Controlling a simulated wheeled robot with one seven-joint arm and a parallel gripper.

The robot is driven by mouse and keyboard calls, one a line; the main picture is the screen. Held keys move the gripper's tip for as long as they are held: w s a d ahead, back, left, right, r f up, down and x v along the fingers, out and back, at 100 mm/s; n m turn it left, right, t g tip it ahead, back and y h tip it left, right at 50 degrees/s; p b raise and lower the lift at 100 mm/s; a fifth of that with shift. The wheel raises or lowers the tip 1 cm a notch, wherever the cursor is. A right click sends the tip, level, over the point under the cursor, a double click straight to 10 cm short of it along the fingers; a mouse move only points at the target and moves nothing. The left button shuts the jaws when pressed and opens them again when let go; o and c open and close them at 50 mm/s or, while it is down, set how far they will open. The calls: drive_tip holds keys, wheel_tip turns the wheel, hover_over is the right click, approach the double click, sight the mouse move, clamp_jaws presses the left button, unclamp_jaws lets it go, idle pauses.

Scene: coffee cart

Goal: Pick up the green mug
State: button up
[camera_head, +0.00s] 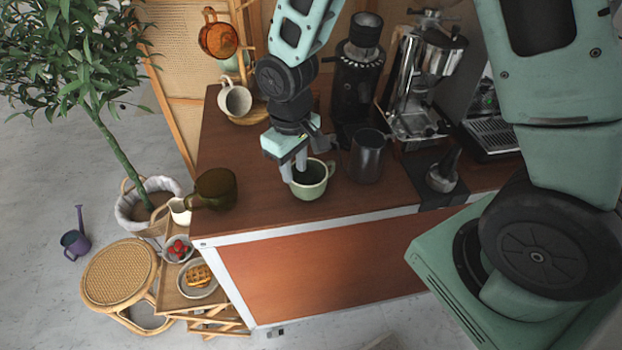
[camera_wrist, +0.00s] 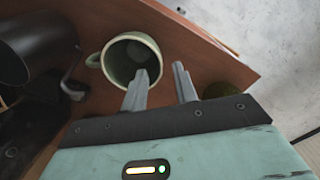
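The pale green mug (camera_head: 314,188) stands upright near the front edge of the brown counter (camera_head: 255,215). My gripper (camera_head: 294,170) is right at the mug's left side, pointing down. In the wrist view, the mug (camera_wrist: 112,72) shows its open top, with its handle to the left. My gripper (camera_wrist: 163,75) is open there, with a clear gap between the fingers. One finger overlaps the mug's rim and opening; the other is outside the mug. I cannot tell whether either finger touches the wall.
A dark metal pitcher (camera_head: 367,158) stands just right of the mug. A dark olive cup (camera_head: 216,188) sits left at the counter's edge. A light mug (camera_head: 236,101), a grinder (camera_head: 358,85) and an espresso machine (camera_head: 425,85) stand behind. Counter between olive cup and mug is clear.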

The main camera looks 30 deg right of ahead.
sight(295, 183)
drive_tip(key=shift+f+p, duration=0.85)
drive_tip(key=shift+f, duration=1.85)
clamp_jaws()
